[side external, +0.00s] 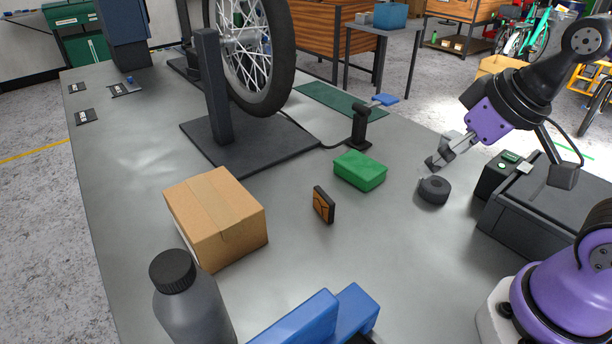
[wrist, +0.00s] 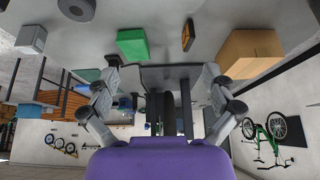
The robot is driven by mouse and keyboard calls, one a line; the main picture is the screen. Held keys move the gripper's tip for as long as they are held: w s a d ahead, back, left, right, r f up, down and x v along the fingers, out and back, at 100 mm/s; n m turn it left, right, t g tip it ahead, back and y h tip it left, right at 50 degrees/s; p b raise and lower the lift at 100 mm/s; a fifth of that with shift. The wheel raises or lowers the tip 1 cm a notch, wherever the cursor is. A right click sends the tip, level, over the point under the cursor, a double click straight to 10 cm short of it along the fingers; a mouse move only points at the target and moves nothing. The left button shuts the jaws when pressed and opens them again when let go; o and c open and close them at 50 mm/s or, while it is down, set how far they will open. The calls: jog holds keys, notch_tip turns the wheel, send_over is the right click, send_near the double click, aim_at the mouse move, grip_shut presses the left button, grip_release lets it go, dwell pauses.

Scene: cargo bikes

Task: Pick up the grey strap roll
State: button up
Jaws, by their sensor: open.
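The grey strap roll (side external: 434,190) is a dark, short round coil with a hole, lying on the grey table at the right of the side view. Part of it also shows at the top left edge of the wrist view (wrist: 77,8). My gripper (side external: 442,154) is open and empty, a little above the roll in the side view and apart from it. In the wrist view my gripper (wrist: 162,67) has its two fingers spread wide, with nothing held between them. The roll lies outside the span of the fingers there.
A green box (side external: 360,170) stands left of the roll, with a small black and orange item (side external: 323,205) nearby. A black case (side external: 545,205) stands close on the right. A cardboard box (side external: 215,217) and grey bottle (side external: 190,300) stand farther left. Bare table lies in front of the roll.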

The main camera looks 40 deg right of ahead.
jog(key=m+g, duration=0.3)
jog(key=g, duration=0.3)
send_over(437, 184)
notch_tip(437, 184, down, 11)
jog(key=shift+w+a+f, duration=0.1)
jog(key=shift+w, duration=0.05)
notch_tip(437, 184, down, 6)
jog(key=shift+r, duration=0.1)
jog(key=c, duration=1.1)
